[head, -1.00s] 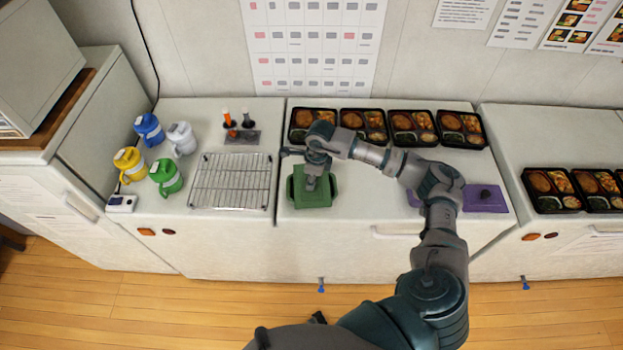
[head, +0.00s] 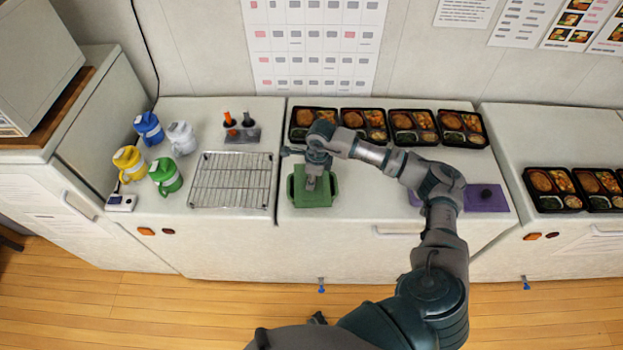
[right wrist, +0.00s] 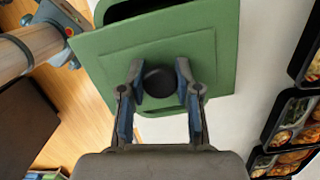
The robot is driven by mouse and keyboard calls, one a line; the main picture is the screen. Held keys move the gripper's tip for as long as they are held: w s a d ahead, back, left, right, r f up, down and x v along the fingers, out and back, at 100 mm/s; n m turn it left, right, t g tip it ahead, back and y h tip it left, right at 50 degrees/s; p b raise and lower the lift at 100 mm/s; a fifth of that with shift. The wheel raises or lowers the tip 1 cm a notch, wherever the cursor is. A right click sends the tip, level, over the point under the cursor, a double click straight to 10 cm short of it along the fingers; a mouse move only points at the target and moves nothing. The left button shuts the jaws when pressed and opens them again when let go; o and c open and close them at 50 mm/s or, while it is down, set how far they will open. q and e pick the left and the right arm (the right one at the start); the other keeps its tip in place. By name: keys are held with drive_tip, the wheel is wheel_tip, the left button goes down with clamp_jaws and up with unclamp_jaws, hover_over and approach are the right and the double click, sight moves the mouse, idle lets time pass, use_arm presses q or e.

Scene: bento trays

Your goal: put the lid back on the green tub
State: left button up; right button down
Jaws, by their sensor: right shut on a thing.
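The green tub (head: 292,188) stands on the middle counter, right of the wire rack. My right gripper (head: 311,184) is over it, pointing down, and shut on the black knob (right wrist: 160,82) of the green lid (right wrist: 207,62). In the right wrist view, the lid lies between the fingers and the tub, and a dark strip of the tub's opening shows past the lid's edge at the top. The lid looks turned and offset there. I cannot tell whether it touches the rim. My left gripper is not clearly seen.
A wire rack (head: 232,181) lies left of the tub. Several bento trays (head: 413,127) line the back. A purple lid (head: 487,198) with a dark knob lies to the right, partly behind my arm. Coloured jugs (head: 166,176) stand at far left. Counter beside the tub is clear.

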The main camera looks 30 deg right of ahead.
idle(0.3)
drive_tip(key=c, duration=0.7)
unclamp_jaws()
drive_tip(key=o, duration=0.5)
drive_tip(key=shift+c, duration=0.2)
drive_tip(key=shift+r, duration=0.1)
drive_tip(key=shift+r+p, duration=1.95)
drive_tip(key=shift+r, duration=1.45)
